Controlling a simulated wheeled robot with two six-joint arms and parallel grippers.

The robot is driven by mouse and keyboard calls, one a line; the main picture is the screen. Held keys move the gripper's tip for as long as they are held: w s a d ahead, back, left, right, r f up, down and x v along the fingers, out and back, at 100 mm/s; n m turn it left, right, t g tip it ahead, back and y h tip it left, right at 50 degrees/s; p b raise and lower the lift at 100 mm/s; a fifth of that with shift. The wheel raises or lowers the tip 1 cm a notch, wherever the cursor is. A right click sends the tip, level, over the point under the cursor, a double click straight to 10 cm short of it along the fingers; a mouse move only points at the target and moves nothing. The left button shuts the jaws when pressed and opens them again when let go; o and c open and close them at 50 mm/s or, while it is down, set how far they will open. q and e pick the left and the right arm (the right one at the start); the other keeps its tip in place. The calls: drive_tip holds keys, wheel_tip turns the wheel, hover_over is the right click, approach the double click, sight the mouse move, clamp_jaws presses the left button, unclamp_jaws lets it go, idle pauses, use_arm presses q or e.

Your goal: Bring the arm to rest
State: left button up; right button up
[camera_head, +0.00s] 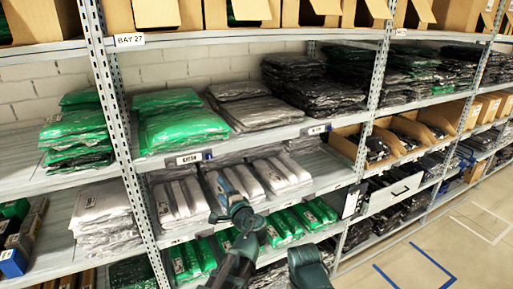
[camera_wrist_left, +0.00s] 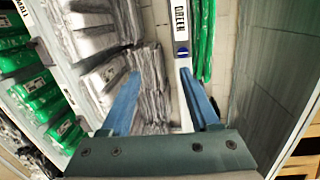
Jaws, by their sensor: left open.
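My left gripper (camera_head: 216,198) is in front of the shelf rack in the head view, near the edge of the shelf with white and grey packs. In the left wrist view its two blue fingers (camera_wrist_left: 159,72) stand apart with nothing held between them. Beyond them are stacked grey packs and a shelf edge with a "GREEN" label (camera_wrist_left: 181,20). Part of my other arm (camera_head: 308,268) shows at the bottom of the head view; its gripper is out of view.
Green packs (camera_head: 180,125) and grey packs (camera_head: 250,108) lie on the middle shelf, white packs (camera_head: 180,200) and green packs (camera_head: 290,225) below. A perforated rack post (camera_head: 122,130) stands left of my arm. Open floor (camera_head: 430,250) lies at the right.

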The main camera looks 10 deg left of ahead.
use_arm(q)
drive_tip(key=s+d+f+n+g+h+b, duration=0.2)
drive_tip(key=s+f+n+g+b, duration=0.3)
drive_tip(key=f, duration=0.6)
drive_tip(key=s+d+f+n+g+h+b, duration=0.1)
drive_tip(key=s+d+f+g+h+b, duration=0.15)
drive_tip(key=s+f, duration=0.6)
drive_tip(key=s+d+f+n+g+h+b, duration=0.1)
drive_tip(key=s+d+f+g+h+b, duration=0.2)
drive_tip(key=s+d+f+g, duration=0.3)
drive_tip(key=s+d+f+h, duration=0.1)
drive_tip(key=s+d+f, duration=0.4)
drive_tip(key=f, duration=0.1)
drive_tip(key=shift+d+f+h+b, duration=0.3)
drive_tip(key=shift+f+h+b, duration=0.05)
